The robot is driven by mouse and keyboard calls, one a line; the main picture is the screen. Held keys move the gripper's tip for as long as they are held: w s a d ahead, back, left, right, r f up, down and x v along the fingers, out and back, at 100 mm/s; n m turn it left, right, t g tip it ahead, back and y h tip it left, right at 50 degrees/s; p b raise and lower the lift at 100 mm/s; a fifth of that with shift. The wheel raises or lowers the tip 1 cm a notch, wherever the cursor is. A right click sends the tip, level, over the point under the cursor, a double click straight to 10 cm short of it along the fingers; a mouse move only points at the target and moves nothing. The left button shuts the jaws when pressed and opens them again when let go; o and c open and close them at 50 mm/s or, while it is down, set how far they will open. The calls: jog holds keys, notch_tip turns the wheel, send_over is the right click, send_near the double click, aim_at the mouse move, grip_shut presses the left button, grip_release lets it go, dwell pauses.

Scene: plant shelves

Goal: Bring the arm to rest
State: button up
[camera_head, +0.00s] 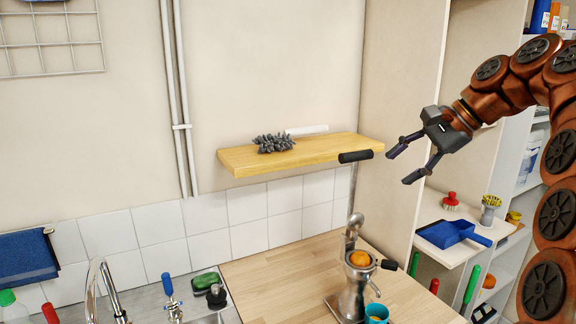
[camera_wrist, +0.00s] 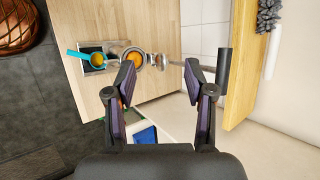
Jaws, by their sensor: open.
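My gripper (camera_head: 402,162) is open and empty. In the head view it hangs in the air just right of the wooden wall shelf, its fingers pointing left and downward. In the wrist view the two fingers of my gripper (camera_wrist: 160,82) are spread apart with nothing between them. My arm comes in from the right edge of the head view and is bent.
A metal juicer (camera_head: 352,295) stands on the counter (camera_head: 265,283) below. A shelving unit with a blue dustpan (camera_head: 450,234) stands right.

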jog(key=s+a+f+n+g+h, duration=0.1)
jog(key=s+a+f+n+g, duration=0.15)
jog(key=s+a+f, duration=0.4)
jog(key=s+a+f+n+g+h, duration=0.1)
jog(key=s+a+f+n, duration=0.2)
jog(key=s+f, duration=0.55)
jog(key=s+d+f+n+g+h+b, duration=0.1)
jog(key=s+d+f+n+h, duration=0.1)
jog(key=s+f, duration=0.7)
jog(key=s+d+f+n+g+h, duration=0.1)
jog(key=s+d+f+n+h, duration=0.1)
jog(key=s+f, duration=0.6)
jog(key=s+n+h, duration=0.1)
jog(key=s+n, duration=0.1)
jog(key=s, duration=0.2)
jog(key=shift+s+d+f+b, duration=0.15)
jog(key=shift+s+f+b, duration=0.15)
jog(key=shift+f+b, duration=0.1)
